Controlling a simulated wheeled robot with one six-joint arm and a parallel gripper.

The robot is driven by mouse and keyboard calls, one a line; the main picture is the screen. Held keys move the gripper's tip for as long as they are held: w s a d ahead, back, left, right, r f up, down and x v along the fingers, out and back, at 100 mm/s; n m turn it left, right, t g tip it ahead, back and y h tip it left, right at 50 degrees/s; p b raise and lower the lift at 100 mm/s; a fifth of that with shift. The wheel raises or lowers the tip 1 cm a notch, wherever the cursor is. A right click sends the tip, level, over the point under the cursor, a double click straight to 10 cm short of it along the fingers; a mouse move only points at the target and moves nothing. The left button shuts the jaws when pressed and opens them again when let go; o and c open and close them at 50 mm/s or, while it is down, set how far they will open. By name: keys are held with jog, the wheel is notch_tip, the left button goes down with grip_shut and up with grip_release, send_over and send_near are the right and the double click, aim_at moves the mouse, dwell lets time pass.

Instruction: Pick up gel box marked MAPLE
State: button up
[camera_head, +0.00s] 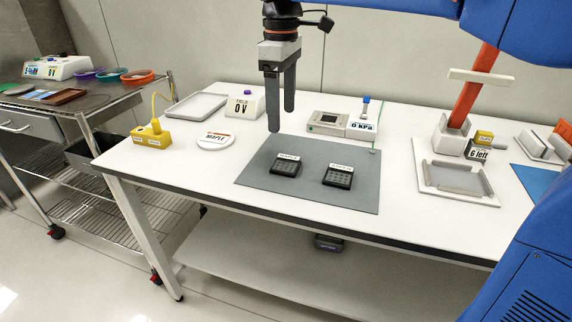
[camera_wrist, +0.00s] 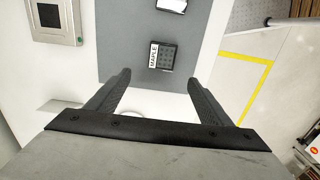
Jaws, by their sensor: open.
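The dark gel box marked MAPLE (camera_wrist: 165,56) lies flat on the grey mat in the wrist view, its white label readable along one edge. In the head view it appears to be the left box (camera_head: 286,167) on the mat, its label too small to read. A similar gel box (camera_head: 338,178) lies to its right; its label is unreadable, and part of it shows in the wrist view (camera_wrist: 172,5). My gripper (camera_head: 281,121) is open and empty above the table, by the mat's back left. In the wrist view the MAPLE box shows beyond the fingertips (camera_wrist: 159,78), apart from them.
A white round disc marked MAPLE (camera_head: 216,141) lies left of the grey mat (camera_head: 310,201). Behind the mat are a 0 V sign block (camera_head: 244,104) and a 0 kPa instrument (camera_head: 330,123). A yellow block (camera_head: 151,138) and tray (camera_head: 196,106) stand left; a white fixture (camera_head: 458,199) stands right.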

send_over(286, 162)
jog(key=f, duration=0.7)
jog(key=shift+w+a, duration=0.35)
jog(key=shift+w, duration=0.05)
jog(key=f, duration=0.4)
jog(key=shift+s+d+f, duration=0.15)
jog(key=shift+s+d, duration=0.2)
jog(key=shift+f, duration=0.5)
jog(key=c, duration=1.1)
